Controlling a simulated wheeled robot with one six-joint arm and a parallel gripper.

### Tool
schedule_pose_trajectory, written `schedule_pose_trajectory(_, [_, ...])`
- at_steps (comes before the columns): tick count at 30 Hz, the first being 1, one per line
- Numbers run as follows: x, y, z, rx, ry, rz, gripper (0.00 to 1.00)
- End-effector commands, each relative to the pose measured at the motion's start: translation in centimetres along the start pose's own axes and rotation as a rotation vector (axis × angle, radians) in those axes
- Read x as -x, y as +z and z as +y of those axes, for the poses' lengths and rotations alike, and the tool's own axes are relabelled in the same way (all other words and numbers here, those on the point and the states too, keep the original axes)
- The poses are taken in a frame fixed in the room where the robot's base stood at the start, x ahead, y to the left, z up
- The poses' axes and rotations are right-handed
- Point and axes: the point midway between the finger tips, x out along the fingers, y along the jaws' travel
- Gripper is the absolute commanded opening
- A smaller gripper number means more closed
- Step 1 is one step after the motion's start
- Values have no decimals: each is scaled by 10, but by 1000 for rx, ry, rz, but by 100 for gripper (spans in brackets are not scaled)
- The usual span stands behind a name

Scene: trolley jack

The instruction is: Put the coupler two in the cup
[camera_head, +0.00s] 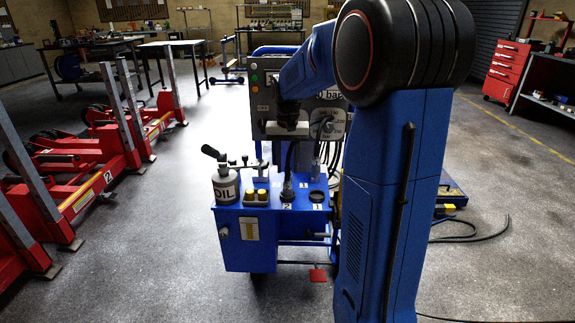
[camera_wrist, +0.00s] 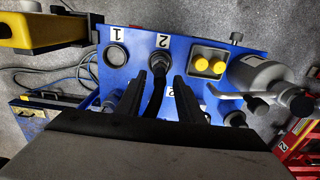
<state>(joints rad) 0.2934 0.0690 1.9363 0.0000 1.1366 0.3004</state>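The black coupler two (camera_wrist: 159,66) is at the round cup marked 2 on the blue trolley top (camera_head: 258,211). It stands upright there in the head view (camera_head: 288,190), with its black hose rising from it. How deep it sits in the cup is hard to tell. In the wrist view, my gripper (camera_wrist: 159,78) is open. Its two dark fingers are apart, with the hose (camera_wrist: 157,95) passing between them and clear gaps on both sides. In the head view my gripper is above the coupler, partly lost against the panel. The cup marked 1 (camera_wrist: 116,56) looks empty.
An oil can (camera_head: 225,186) and two yellow caps (camera_wrist: 208,66) stand beside the cup marked 2. A grey control panel (camera_head: 275,100) with hanging hoses rises behind. Red lifts (camera_head: 90,155) stand left. Loose cables (camera_head: 475,232) lie on the floor right.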

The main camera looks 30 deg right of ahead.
Motion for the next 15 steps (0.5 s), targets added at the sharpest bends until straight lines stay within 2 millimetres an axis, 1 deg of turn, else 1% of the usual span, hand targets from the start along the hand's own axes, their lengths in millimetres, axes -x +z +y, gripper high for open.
schedule_pose_trajectory(5, [2,0,0,0,0,0,34])
schedule_pose_trajectory(8, [9,-1,0,0,-1,2,34])
schedule_pose_trajectory(11, [22,0,0,0,-1,2,34])
schedule_pose_trajectory(15, [50,-1,0,0,-1,4,34])
